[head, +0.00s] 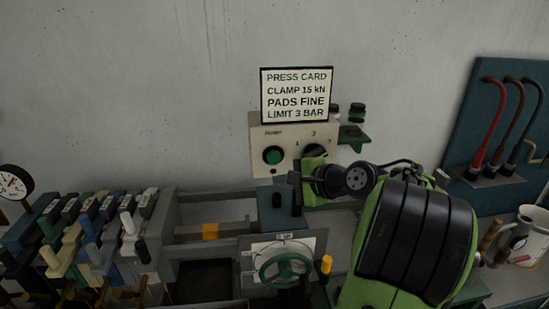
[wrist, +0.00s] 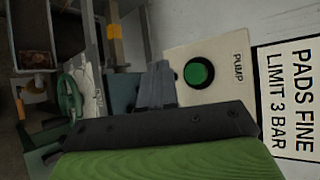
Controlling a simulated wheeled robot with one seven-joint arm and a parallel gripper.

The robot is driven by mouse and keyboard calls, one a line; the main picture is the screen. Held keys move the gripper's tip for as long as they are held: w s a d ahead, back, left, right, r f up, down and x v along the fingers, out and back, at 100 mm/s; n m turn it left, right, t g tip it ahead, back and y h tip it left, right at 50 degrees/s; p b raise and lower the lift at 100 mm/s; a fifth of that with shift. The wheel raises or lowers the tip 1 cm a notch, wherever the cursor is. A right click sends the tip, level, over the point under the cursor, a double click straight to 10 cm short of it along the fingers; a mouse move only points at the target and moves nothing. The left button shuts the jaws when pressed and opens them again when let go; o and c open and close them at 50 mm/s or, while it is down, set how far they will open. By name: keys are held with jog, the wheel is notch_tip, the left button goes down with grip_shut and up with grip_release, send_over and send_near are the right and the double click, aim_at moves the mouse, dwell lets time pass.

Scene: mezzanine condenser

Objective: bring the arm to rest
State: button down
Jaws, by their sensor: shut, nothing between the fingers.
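My arm, green with black ribbed covers, reaches in from the lower right in the head view. My gripper (head: 294,179) is in front of the lower part of the cream control panel (head: 260,134). In the wrist view my gripper (wrist: 158,72) shows as grey fingers closed together, with nothing between them. The green pump button (head: 273,155) is above and left of the fingers in the head view. It also shows in the wrist view (wrist: 198,71), beside the fingers. Whether the fingers touch the panel cannot be told.
A press card (head: 297,95) hangs above the panel. Below are a green handwheel (head: 286,270) and a yellow-capped lever (head: 326,264). Several levers or clamps (head: 88,235) stand at left with a gauge (head: 13,184). A hook board (head: 500,135) and a mug (head: 528,240) are at right.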

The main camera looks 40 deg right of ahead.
jog(key=s+a+f+n+g+b, duration=0.1)
jog(key=a+f+n+g+b, duration=0.15)
jog(key=a+n, duration=0.55)
jog(key=s+a+f+n+g+b, duration=0.1)
jog(key=s+a+f+n+g, duration=0.2)
jog(key=a, duration=1)
jog(key=s+a+f+n+g, duration=0.1)
jog(key=s+a+f+n, duration=0.1)
jog(key=s, duration=0.4)
jog(key=s+a+f+n+g+h+b, duration=0.1)
jog(key=s+a+f+n, duration=0.1)
jog(key=s+f+n, duration=0.2)
jog(key=s+n, duration=0.3)
jog(key=shift+f+n+b, duration=0.2)
jog(key=shift+n+b, duration=0.1)
